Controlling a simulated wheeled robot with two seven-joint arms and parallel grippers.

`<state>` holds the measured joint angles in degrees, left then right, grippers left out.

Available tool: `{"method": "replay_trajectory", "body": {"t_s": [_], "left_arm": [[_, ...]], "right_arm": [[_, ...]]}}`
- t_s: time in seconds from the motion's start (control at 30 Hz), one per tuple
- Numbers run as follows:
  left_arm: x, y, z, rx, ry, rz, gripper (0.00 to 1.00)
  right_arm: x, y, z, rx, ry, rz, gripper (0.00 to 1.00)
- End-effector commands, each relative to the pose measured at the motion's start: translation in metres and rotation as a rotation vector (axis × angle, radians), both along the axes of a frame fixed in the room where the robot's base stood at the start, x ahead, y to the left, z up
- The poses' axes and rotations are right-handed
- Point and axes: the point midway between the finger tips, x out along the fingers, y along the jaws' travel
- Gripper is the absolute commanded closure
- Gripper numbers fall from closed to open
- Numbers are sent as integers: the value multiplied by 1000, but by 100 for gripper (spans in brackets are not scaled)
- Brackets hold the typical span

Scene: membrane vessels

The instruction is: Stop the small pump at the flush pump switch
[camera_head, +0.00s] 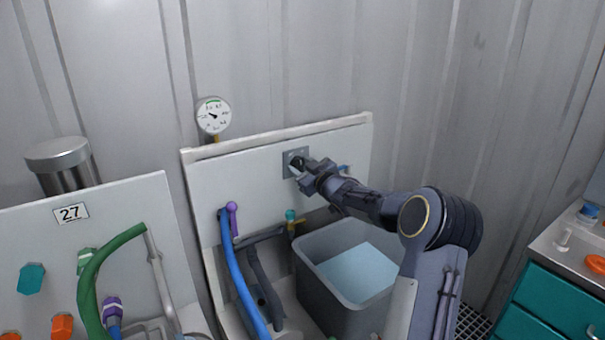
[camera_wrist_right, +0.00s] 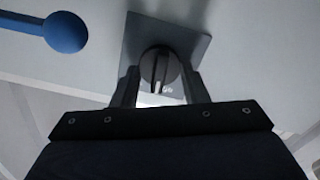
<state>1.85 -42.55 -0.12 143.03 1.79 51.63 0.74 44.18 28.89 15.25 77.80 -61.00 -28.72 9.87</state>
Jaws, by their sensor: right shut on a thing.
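The flush pump switch is a dark round knob on a square grey plate (camera_head: 287,165) on the white panel. In the right wrist view the knob (camera_wrist_right: 160,66) sits between the fingers, in front of its plate (camera_wrist_right: 196,42). My right gripper (camera_head: 301,168) is at the switch, and in the right wrist view its two fingers (camera_wrist_right: 160,88) are shut on the knob from both sides. A pale mark shows low on the knob. The gripper partly hides the switch in the head view. My left gripper is not in view.
A blue ball-ended handle (camera_wrist_right: 66,32) is beside the switch. A pressure gauge (camera_head: 213,115) stands above the panel (camera_head: 255,150). A grey tub (camera_head: 318,288) of bluish liquid stands below my right arm. Blue hose (camera_head: 236,275) and green hose (camera_head: 92,285) are to the left.

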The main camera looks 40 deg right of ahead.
Motion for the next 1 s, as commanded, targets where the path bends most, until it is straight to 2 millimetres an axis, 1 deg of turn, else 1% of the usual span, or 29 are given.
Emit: {"method": "replay_trajectory", "body": {"t_s": [0.03,0.1,0.3,0.5,0.73,1.0], "left_arm": [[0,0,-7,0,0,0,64],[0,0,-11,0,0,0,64],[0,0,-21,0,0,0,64],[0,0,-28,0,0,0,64],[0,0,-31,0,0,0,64],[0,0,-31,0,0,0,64]], "right_arm": [[0,1,-3,-44,4,0,82],[0,1,-3,-104,11,0,82],[0,1,-3,-253,29,1,82],[0,1,-3,-358,41,0,82],[0,2,-2,-420,48,1,82],[0,1,-2,-437,51,0,82]]}}
